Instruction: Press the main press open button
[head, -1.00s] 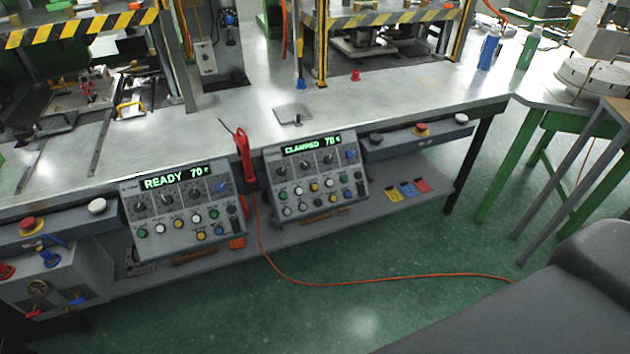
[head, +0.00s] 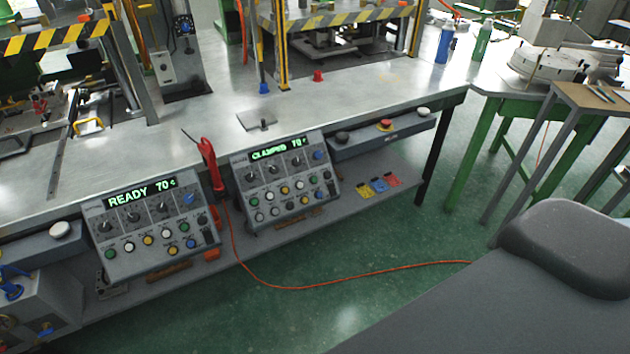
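Two control panels hang on the front of the metal workbench. The left panel (head: 150,222) shows "READY 70 c" in green. The right panel (head: 285,182) shows what reads as "CLAMPED 70 c". Each has black knobs and rows of coloured buttons; their labels are too small to read, so I cannot tell which is the open button. A grey box right of the panels carries a dark button (head: 342,138), a red button on yellow (head: 385,125) and a pale button (head: 423,113). Neither of my grippers is in view.
The workbench (head: 215,125) top is mostly clear in front of the yellow-black striped presses. A red tool (head: 209,165) with an orange cable hangs between the panels. Blue (head: 445,42) and green bottles stand at the back right. A large dark grey shape fills the lower right. Green floor is open in front.

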